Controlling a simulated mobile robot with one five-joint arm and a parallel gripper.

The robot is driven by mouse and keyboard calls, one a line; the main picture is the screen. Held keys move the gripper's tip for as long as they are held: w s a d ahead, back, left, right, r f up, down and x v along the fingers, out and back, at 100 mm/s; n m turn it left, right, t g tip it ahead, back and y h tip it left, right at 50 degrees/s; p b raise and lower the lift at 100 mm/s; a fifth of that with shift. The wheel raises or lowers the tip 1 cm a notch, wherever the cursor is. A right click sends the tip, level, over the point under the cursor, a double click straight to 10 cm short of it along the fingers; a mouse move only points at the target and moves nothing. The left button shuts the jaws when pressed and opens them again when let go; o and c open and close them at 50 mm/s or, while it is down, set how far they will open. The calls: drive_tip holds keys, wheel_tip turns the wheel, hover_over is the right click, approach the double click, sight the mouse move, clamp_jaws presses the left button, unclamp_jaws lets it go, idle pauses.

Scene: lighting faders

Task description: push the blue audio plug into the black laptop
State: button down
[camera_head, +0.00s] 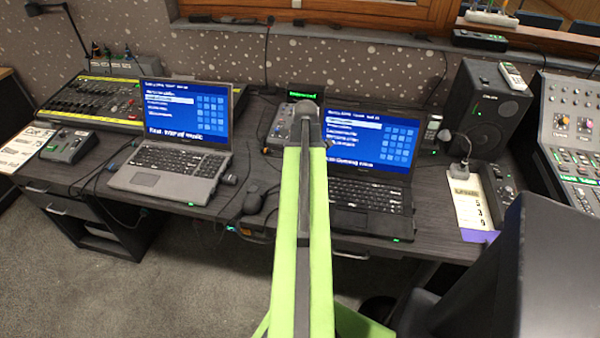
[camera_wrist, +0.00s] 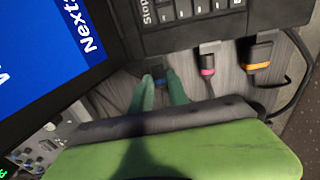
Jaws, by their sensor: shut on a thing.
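The black laptop (camera_head: 370,195) stands open on the desk, right of my arm, with a lit blue screen. Its keyboard side edge shows at the top of the wrist view (camera_wrist: 195,38). My gripper (camera_wrist: 160,80) is shut on the blue audio plug (camera_wrist: 159,84), close to that edge near the screen hinge. The fingers cover most of the plug; I cannot tell whether its tip touches the laptop. In the head view my arm hides the gripper and the plug.
A pink-ringed plug (camera_wrist: 207,71) and an orange-banded plug (camera_wrist: 258,66) sit along the same laptop edge, with cables trailing. A grey laptop (camera_head: 180,170) and a mixer (camera_head: 95,100) stand left. A speaker (camera_head: 482,110) stands right.

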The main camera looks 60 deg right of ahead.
drive_tip(key=c, duration=1.2)
unclamp_jaws()
drive_tip(key=r+p, duration=1.1)
drive_tip(key=s+r+p, duration=0.1)
drive_tip(key=r+p, duration=0.5)
drive_tip(key=shift+d+r, duration=0.15)
